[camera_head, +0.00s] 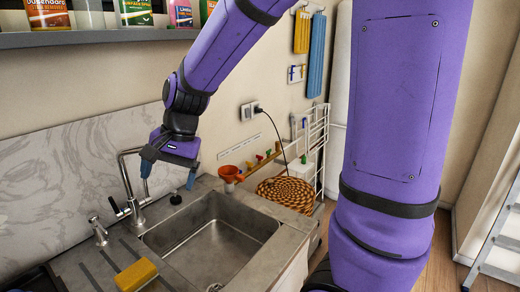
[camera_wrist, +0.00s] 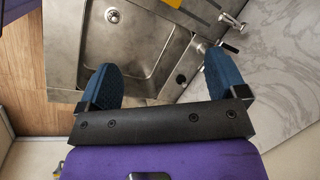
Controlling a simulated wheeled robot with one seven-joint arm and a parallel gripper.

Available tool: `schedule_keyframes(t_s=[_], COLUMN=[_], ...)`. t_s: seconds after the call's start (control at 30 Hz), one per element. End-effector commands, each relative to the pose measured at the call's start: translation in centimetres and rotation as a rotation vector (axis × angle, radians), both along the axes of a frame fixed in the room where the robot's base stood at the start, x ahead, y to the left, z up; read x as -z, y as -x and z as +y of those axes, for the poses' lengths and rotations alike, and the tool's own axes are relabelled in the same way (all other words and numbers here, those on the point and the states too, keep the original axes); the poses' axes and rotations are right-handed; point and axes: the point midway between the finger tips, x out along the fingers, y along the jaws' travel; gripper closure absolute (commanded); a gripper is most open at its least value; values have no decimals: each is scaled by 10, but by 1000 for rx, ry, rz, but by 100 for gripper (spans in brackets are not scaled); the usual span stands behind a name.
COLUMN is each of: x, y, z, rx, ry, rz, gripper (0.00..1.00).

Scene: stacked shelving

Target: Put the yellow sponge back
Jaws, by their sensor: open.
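The yellow sponge (camera_head: 136,275) lies on the ribbed drainboard left of the sink basin, near the bottom edge of the head view. In the wrist view a yellow block at the top edge, partly cut off, looks like the same sponge (camera_wrist: 205,8). My gripper (camera_head: 168,173) is above the back of the counter, beside the tap and well apart from the sponge. Its two blue fingers are spread with nothing between them; they also show in the wrist view, where my gripper (camera_wrist: 160,65) points over the counter's back edge.
A tall tap (camera_head: 131,190) stands close to my gripper, with a smaller spout (camera_head: 98,231) nearby. The sink basin (camera_head: 215,240) looks empty. A shelf (camera_head: 95,37) with bottles hangs above.

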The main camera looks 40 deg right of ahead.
Motion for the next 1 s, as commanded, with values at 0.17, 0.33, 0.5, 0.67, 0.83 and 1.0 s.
schedule_keyframes(t_s=[0.17, 0.33, 0.5, 0.67, 0.83, 1.0], x=[-30, -52, -68, -81, -90, -94], y=[30, 60, 92, 121, 152, 177], z=[-17, -33, -48, -61, -75, -85], rx=[-109, -214, -315, -403, -492, -560], ry=[54, 118, 191, 270, 361, 439], rz=[-93, -171, -243, -306, -363, -400], gripper=[9, 9, 9, 9, 9, 9])
